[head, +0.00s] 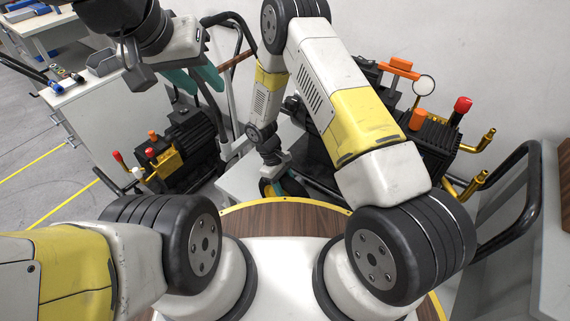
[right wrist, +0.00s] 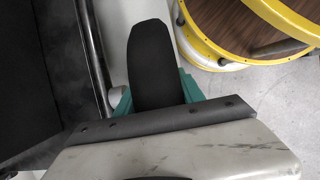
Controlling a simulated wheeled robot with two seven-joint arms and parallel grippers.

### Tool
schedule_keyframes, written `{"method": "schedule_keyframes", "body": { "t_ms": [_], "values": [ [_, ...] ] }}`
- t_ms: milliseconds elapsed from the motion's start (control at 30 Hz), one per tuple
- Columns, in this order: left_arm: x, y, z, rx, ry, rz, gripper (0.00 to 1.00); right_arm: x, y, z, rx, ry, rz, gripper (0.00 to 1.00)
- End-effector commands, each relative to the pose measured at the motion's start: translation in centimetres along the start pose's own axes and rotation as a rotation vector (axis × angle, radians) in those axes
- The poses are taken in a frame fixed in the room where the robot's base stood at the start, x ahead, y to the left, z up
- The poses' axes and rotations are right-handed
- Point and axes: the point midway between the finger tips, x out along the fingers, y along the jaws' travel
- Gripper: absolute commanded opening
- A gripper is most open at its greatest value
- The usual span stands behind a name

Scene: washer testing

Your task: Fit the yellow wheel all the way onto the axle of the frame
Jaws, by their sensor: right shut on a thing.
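My right gripper (head: 277,186) reaches down past the trolley, in the middle of the head view. Its teal fingers are closed on the wheel, which shows as a small dark and yellow curve (head: 265,188) in the head view. In the right wrist view the wheel's black tyre (right wrist: 153,65) stands edge-on between the teal fingers (right wrist: 155,98). The wheel's yellow part is hidden there. My left gripper (head: 202,84) hangs empty at the upper left of the head view, its teal fingers apart. I cannot make out the axle.
A black pump with yellow fittings (head: 190,148) stands left of my right gripper. Another pump (head: 440,138) stands to the right, with a black tubular handle (head: 530,185) beside it. A grey cabinet (head: 95,120) is at left. Bare floor (head: 28,160) shows at far left.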

Motion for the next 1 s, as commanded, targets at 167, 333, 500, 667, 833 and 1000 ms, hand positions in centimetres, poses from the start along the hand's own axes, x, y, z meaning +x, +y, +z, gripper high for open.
{"method": "schedule_keyframes", "body": {
  "t_ms": [167, 333, 500, 667, 833, 1000],
  "values": [
    [0.0, 0.0, 0.0, 0.0, 0.0, 0.0, 0.36, -0.1, 0.7, -0.1, 0.001, 0.001, 0.001, 0.0],
    [0.0, 0.0, 0.0, 0.0, 0.0, 0.0, 0.36, -0.1, 1.3, 0.0, 0.001, 0.001, 0.001, 0.0],
    [0.0, 0.0, 0.0, 0.0, 0.0, 0.0, 0.36, -0.1, 1.9, 0.0, 0.001, 0.001, 0.001, 0.0],
    [0.0, 0.0, 0.0, 0.0, 0.0, 0.0, 0.36, -0.1, 2.5, 0.0, 0.002, 0.001, 0.001, 0.0],
    [0.0, 0.0, 0.0, 0.0, 0.0, 0.0, 0.36, -0.1, 3.1, 0.0, 0.001, 0.0, 0.001, 0.0],
    [0.0, 0.0, 0.0, 0.0, 0.0, 0.0, 0.36, -0.1, 3.7, 0.0, 0.001, 0.001, 0.001, 0.0]
  ]
}}
